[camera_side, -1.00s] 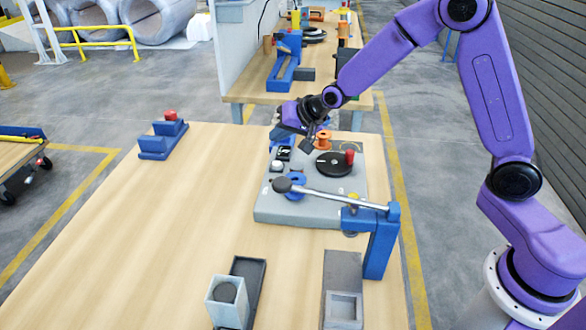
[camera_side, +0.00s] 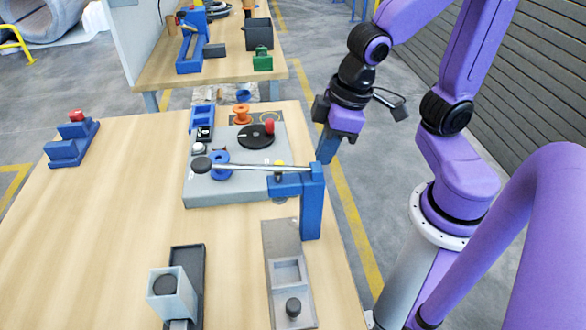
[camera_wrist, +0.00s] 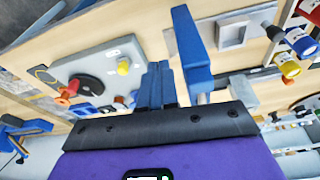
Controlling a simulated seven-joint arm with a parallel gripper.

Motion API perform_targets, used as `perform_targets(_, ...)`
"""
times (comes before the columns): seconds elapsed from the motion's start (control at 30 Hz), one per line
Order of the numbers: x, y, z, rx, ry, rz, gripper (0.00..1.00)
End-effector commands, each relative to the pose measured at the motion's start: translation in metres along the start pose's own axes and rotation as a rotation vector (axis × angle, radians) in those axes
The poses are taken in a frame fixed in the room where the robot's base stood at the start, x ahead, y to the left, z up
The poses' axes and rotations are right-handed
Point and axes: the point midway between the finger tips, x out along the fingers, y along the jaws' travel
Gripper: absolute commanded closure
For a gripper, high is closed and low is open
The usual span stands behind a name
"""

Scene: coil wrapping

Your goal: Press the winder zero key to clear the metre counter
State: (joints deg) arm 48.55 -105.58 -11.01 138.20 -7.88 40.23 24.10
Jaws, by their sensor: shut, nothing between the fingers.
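The winder is a grey base (camera_side: 235,188) on the wooden table in the side view, with a black disc (camera_side: 252,138) and a red knob. Along its left edge are a small black-and-white part (camera_side: 204,133) and a pale round button-like part (camera_side: 199,148). I cannot tell which is the zero key, and no counter reading is legible. My gripper (camera_side: 327,152) is shut and empty, pointing down past the table's right edge, right of the winder and apart from it. In the wrist view its blue fingers (camera_wrist: 157,84) are together, and the grey base (camera_wrist: 108,55) lies to their left.
A blue post (camera_side: 313,205) with a ball-ended rod stands between my gripper and the table's front part. Trays stand in front; a blue block (camera_side: 72,148) is at left. The table's left middle is clear.

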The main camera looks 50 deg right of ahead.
Motion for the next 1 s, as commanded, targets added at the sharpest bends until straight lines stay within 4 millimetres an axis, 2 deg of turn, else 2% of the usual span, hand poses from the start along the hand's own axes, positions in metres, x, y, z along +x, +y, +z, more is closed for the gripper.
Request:
perform_targets(0.03, -0.004, -0.003, 0.02, -0.091, -0.042, -0.007, 1.0)
perform_targets(0.1, -0.007, -0.007, 0.041, -0.2, -0.098, -0.021, 1.0)
perform_targets(0.2, -0.011, -0.01, 0.064, -0.319, -0.157, -0.045, 1.0)
perform_targets(0.3, -0.014, -0.011, 0.077, -0.393, -0.191, -0.063, 1.0)
perform_targets(0.43, -0.015, -0.012, 0.083, -0.428, -0.207, -0.073, 1.0)
perform_targets(1.0, -0.015, -0.012, 0.082, -0.425, -0.205, -0.072, 1.0)
